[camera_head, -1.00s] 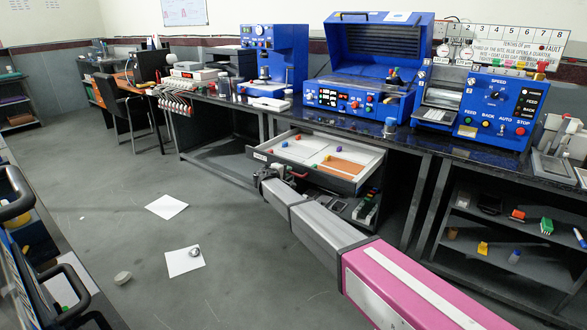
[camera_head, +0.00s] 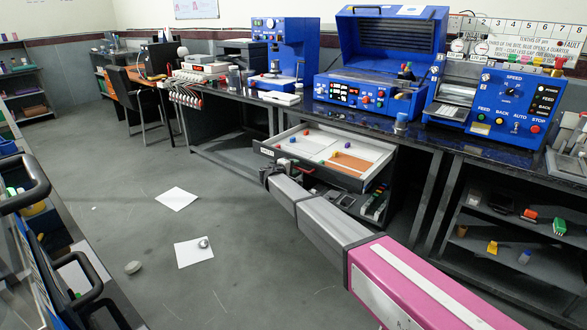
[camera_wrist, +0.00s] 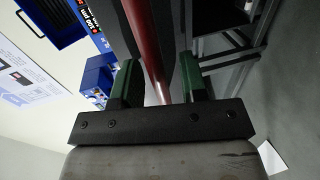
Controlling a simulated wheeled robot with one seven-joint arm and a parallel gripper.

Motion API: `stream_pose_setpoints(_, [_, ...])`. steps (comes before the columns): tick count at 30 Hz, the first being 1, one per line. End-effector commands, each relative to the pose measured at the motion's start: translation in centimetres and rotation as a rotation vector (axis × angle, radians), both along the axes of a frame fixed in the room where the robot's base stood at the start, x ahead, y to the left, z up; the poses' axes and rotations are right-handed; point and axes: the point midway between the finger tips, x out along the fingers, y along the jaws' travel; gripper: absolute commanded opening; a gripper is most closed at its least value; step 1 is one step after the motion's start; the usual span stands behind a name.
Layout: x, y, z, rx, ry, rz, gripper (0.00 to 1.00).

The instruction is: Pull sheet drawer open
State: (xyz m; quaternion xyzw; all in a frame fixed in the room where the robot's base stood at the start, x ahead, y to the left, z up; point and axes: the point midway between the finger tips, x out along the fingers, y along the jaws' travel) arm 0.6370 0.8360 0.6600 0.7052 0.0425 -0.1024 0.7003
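The sheet drawer (camera_head: 281,156) is pulled out from under the bench, with its compartments and small coloured pieces showing from above. Its red handle (camera_head: 306,172) is on the front face. My gripper (camera_head: 268,173) is just left of the handle, in front of the drawer. In the wrist view my gripper's green fingers (camera_wrist: 160,85) stand apart, and the red handle bar (camera_wrist: 150,50) shows between them in the picture. Gaps show on both sides of the bar, so the fingers do not appear clamped on it. How far the bar lies from the fingertips is unclear.
The bench (camera_head: 330,109) carries blue machines along the wall. An open shelf (camera_head: 510,245) with small items is at right. Two white sheets (camera_head: 177,198) lie on the floor at left. A cart with black handles (camera_head: 40,190) borders the left. The floor between is mostly clear.

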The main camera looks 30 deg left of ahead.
Motion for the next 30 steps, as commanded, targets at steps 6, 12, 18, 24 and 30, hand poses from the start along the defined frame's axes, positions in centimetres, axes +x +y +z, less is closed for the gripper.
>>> stream_pose_setpoints(6, [-1.1, 0.0, 0.2, 0.000, 0.000, 0.001, 0.40])
stream_pose_setpoints(12, [-3.9, 0.2, 0.8, 0.000, 0.000, 0.002, 0.40])
stream_pose_setpoints(18, [-7.7, 0.5, 1.6, 0.000, 0.000, 0.002, 0.40])
stream_pose_setpoints(24, [-10.2, 0.8, 2.1, 0.000, 0.001, 0.001, 0.40])
stream_pose_setpoints(30, [-10.6, 0.9, 2.2, 0.000, 0.000, 0.000, 0.40])
